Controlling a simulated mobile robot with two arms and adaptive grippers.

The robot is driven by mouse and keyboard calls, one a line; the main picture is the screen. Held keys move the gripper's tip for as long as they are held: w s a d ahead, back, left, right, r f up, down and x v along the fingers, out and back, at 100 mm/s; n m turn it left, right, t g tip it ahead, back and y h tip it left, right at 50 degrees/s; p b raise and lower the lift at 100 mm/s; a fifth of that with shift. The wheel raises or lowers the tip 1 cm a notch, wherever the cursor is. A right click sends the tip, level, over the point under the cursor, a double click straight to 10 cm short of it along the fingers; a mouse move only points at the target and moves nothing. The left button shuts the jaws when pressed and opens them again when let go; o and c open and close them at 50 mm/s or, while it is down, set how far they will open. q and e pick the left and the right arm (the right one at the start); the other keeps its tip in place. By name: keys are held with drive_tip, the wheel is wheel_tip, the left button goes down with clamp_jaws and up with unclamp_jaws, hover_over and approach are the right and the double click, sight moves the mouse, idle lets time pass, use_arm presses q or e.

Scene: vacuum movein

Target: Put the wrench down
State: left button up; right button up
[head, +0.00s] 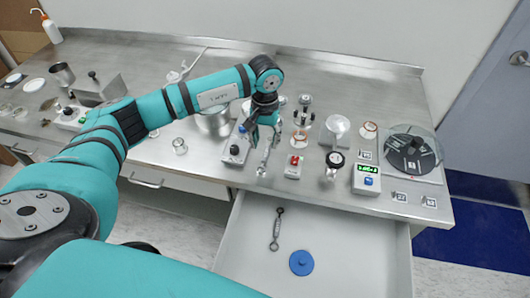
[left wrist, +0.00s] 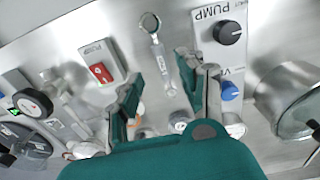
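A silver wrench (head: 264,160) lies on the steel bench top (head: 215,172), between a grey pump control box and a red switch box. In the left wrist view the wrench (left wrist: 161,62) runs lengthwise between my fingers, its ring end pointing up in the picture. My left gripper (head: 265,133) is just above it, and in the wrist view its two fingers (left wrist: 157,80) stand apart, with gaps to the wrench. A second wrench-like tool (head: 277,229) lies in the open drawer (head: 345,250) below the bench. My right gripper is not in view.
The pump box (head: 236,148) is left of the wrench and the red switch box (head: 293,167) right of it. A steel pot (head: 213,122) stands behind, gauges and a black disc (head: 412,153) to the right. A blue disc (head: 301,262) lies in the drawer, which has free room.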

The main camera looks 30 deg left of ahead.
sight(265, 156)
use_arm(q)
wheel_tip(265, 156, up, 6)
drive_tip(key=shift+f+b, duration=0.1)
drive_tip(key=shift+b, duration=0.55)
